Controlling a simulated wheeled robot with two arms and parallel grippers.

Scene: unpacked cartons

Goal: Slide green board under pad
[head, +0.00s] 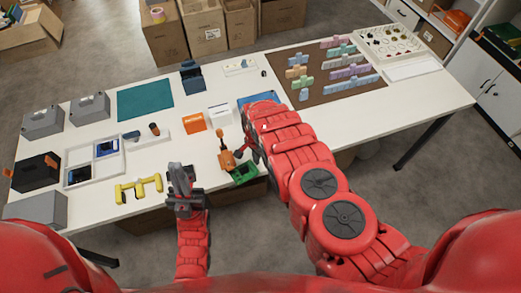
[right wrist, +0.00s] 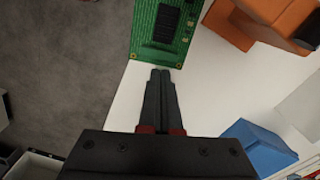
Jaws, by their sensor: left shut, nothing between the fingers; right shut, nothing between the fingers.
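The green board (head: 244,172) lies at the front edge of the white table. It also shows in the right wrist view as a green circuit board (right wrist: 165,35) with a dark chip, its left side over the floor. My right gripper (right wrist: 160,72) is shut and empty, its tips close to the board's near edge; contact cannot be told. An orange fixture (head: 228,158) stands just left of the board and appears as orange blocks (right wrist: 265,20) in the wrist view. I cannot tell which part is the pad. My left gripper (head: 178,168) is shut and empty, left of the fixture.
A yellow object (head: 138,188) lies left of my left gripper. A blue block (right wrist: 258,145) is right of my right gripper. A teal mat (head: 145,101) lies farther back.

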